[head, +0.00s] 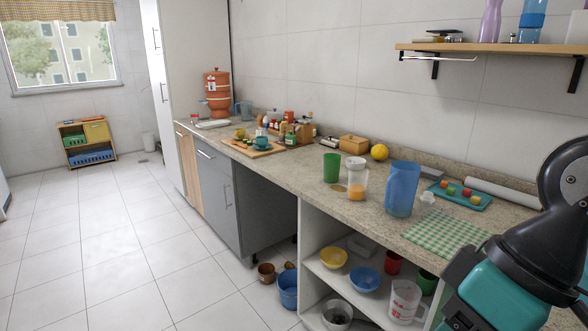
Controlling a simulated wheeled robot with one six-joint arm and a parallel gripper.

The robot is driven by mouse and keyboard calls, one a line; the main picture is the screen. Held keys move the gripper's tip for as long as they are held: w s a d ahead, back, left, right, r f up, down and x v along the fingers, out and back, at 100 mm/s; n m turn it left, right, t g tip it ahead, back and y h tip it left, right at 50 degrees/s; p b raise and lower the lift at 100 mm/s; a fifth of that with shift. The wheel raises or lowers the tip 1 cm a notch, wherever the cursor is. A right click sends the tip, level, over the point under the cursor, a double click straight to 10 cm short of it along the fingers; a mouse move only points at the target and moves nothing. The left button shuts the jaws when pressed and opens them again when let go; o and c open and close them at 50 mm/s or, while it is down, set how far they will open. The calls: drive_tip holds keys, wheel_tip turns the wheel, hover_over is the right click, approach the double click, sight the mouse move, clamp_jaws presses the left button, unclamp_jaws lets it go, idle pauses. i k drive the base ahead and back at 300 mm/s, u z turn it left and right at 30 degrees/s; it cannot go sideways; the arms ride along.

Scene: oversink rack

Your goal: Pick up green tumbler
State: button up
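A green tumbler (331,168) stands upright on the speckled stone counter (290,168). It is left of a clear jar with orange contents (357,180) and close to it. Another green cup (427,281) is partly hidden on the shelf under the counter, at the right. My arm is at the lower right, over the near end of the counter and well apart from the tumbler. My gripper's fingers are not in view.
A blue pitcher (402,189) stands right of the jar. A yellow ball (379,152) and wooden box (354,144) are behind. A blue tray (459,195) and checked cloth (446,234) lie to the right. A wall shelf (500,48) hangs above. The floor at left is clear.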

sight(332, 167)
drive_tip(key=u, duration=0.85)
drive_tip(key=i, duration=0.95)
drive_tip(key=u, duration=0.75)
drive_tip(key=i, duration=1.2)
drive_tip(key=z, duration=0.5)
drive_tip(key=i, duration=0.85)
drive_tip(key=z, duration=1.3)
drive_tip(key=i, duration=0.5)
drive_tip(key=z, duration=0.4)
